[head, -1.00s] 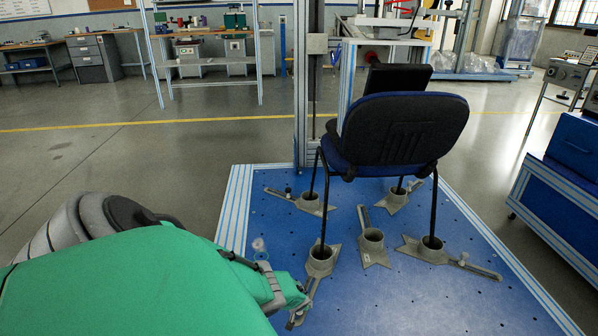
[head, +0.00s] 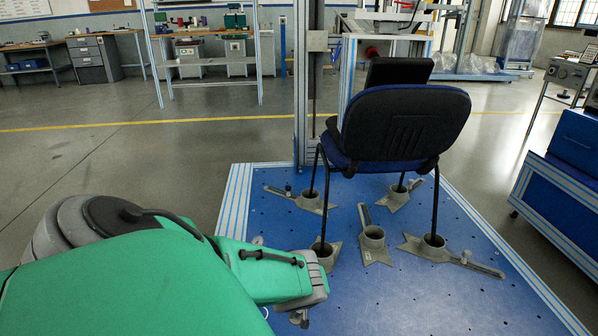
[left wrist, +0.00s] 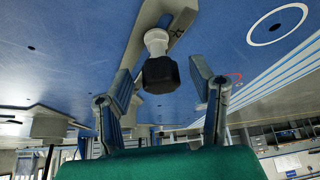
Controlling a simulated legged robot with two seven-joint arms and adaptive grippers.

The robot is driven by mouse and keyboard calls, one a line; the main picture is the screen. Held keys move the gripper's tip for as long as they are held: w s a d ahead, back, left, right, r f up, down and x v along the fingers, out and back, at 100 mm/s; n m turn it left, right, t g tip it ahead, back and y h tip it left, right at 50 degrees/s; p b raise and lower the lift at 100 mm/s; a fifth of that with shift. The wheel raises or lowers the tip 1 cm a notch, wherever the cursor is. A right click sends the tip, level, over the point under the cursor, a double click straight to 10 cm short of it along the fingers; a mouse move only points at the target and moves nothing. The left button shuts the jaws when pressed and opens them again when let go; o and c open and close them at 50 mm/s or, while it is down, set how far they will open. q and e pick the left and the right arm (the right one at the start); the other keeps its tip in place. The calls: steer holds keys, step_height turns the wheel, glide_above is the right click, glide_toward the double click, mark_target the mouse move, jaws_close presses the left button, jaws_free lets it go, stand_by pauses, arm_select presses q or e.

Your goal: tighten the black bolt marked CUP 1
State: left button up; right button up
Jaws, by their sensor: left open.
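In the left wrist view a black bolt head (left wrist: 160,75) on a pale round shank (left wrist: 156,41) stands at a grey slotted bracket (left wrist: 172,18). No CUP 1 marking is readable. My left gripper (left wrist: 162,84) is open, with one finger on each side of the black head and visible gaps; it does not grip it. In the head view my left gripper (head: 312,284) is over the near-left bracket, beside the cup (head: 325,254) holding a chair leg. It hides most of that bracket and the bolt. My right gripper is not in view.
The black chair (head: 405,125) stands with its legs in grey cups on the blue platform (head: 400,300). An empty cup (head: 373,238) stands in the middle, and another bracket (head: 450,255) lies right. A blue cabinet (head: 560,200) stands at the right.

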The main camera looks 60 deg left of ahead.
arm_select(q)
steer(key=c, duration=1.1)
steer(key=m, duration=0.1)
steer(key=m+t+p, duration=0.1)
steer(key=shift+s+a+r+m+h, duration=0.15)
steer(key=shift+s+m+h, duration=0.05)
steer(key=shift+m+h, duration=0.1)
steer(key=shift+c, duration=0.2)
steer(key=shift+m+t+p, duration=0.3)
steer(key=shift+m+t, duration=0.1)
steer(key=shift+m, duration=0.3)
steer(key=shift+h, duration=0.3)
steer(key=shift+m+t, duration=0.3)
steer(key=shift+m, duration=0.5)
steer(key=shift+a+f+m+t+h+b, duration=0.1)
steer(key=shift+f+m+t+h+b, duration=0.2)
steer(key=shift+m+h+b, duration=0.35)
steer(key=shift+r+m, duration=0.15)
steer(key=shift+m, duration=0.5)
